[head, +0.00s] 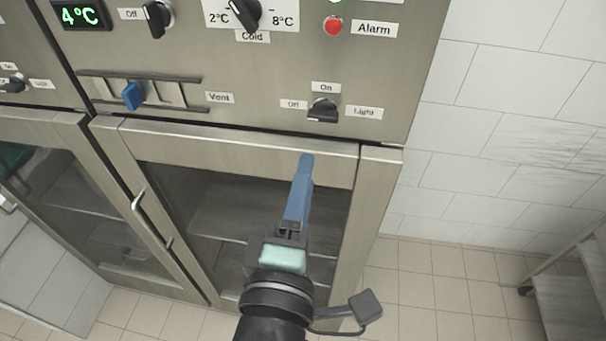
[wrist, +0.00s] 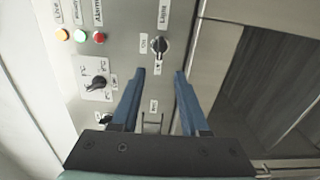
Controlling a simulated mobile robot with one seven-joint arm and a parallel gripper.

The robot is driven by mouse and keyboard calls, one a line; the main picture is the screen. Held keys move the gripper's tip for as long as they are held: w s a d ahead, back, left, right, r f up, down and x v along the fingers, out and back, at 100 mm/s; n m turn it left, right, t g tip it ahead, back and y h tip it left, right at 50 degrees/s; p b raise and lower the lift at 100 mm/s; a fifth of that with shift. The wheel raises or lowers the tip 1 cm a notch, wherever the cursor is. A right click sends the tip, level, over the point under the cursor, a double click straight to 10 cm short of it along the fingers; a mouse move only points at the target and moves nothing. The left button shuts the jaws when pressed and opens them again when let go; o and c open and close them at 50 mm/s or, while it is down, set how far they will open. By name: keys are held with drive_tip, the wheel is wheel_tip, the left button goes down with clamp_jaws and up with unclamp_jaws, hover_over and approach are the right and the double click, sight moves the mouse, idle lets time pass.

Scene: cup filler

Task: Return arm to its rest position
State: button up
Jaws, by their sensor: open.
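My gripper (head: 305,162) points up toward the steel cabinet's control panel (head: 270,80) in the head view, its blue fingertips in front of the glass door's top frame, just below the Light knob (head: 323,110). In the wrist view my gripper (wrist: 159,74) has its two blue fingers apart with nothing between them. The black Light knob (wrist: 159,46) shows beyond the fingertips, apart from them. In the head view one finger largely hides the other.
The panel also carries a blue Vent slider (head: 133,96), a black Cold knob (head: 245,14) and a red Alarm light (head: 333,26). The glass door (head: 240,150) has a handle (head: 150,215) at left. Tiled floor (head: 440,285) is clear at right, before a metal rack (head: 570,290).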

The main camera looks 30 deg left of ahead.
drive_tip(key=shift+s+d, duration=0.1)
drive_tip(key=shift+s, duration=0.25)
idle(0.4)
